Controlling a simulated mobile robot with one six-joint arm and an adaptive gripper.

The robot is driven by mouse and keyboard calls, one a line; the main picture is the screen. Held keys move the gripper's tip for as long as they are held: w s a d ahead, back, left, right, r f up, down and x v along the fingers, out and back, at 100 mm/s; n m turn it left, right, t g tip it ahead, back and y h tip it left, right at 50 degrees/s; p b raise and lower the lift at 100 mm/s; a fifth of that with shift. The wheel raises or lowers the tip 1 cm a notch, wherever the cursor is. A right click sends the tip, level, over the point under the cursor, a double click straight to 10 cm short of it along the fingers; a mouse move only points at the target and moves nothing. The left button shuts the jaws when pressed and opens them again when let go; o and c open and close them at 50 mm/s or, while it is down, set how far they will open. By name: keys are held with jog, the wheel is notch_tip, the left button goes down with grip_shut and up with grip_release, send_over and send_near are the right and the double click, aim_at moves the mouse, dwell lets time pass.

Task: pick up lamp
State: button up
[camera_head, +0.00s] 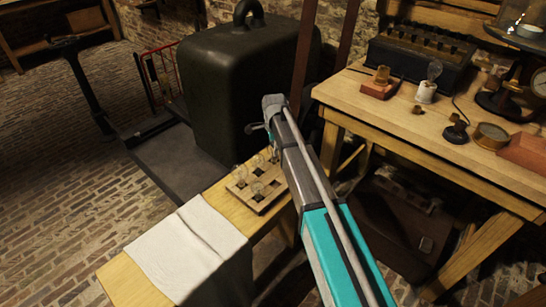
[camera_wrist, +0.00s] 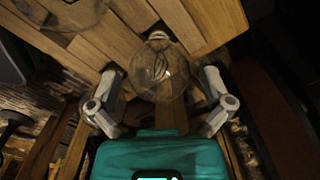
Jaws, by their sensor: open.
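A clear glass lamp (camera_wrist: 158,70) with a pale cap is in the wrist view, between the two fingers of my gripper (camera_wrist: 162,76). The fingers are spread wide, with a gap on each side of the glass. In the head view my gripper (camera_head: 257,127) is above the narrow wooden bench, in front of the dark green case. Several clear glass bulbs (camera_head: 258,188) stand in a wooden holder with square holes (camera_head: 241,195) below it. Another glass bulb (camera_head: 435,70) on a white base stands on the worktable. I cannot tell which bulb the wrist view shows.
A white cloth (camera_head: 190,250) covers part of the narrow bench (camera_head: 125,285). The large dark green case (camera_head: 225,85) stands close behind my gripper. The worktable (camera_head: 400,115) at right holds a black battery box (camera_head: 415,55), a brass dial (camera_head: 491,135) and other instruments. Brick floor is open at left.

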jog(key=c, duration=1)
jog(key=shift+r, duration=0.2)
notch_tip(320, 180, up, 3)
jog(key=p, duration=0.3)
jog(key=s+d+r+p, duration=0.4)
jog(key=s+r+p, duration=0.5)
jog(key=s, duration=0.4)
jog(key=shift+s+r+p, duration=0.25)
jog(key=shift+r+p, duration=0.1)
jog(key=shift+p, duration=0.15)
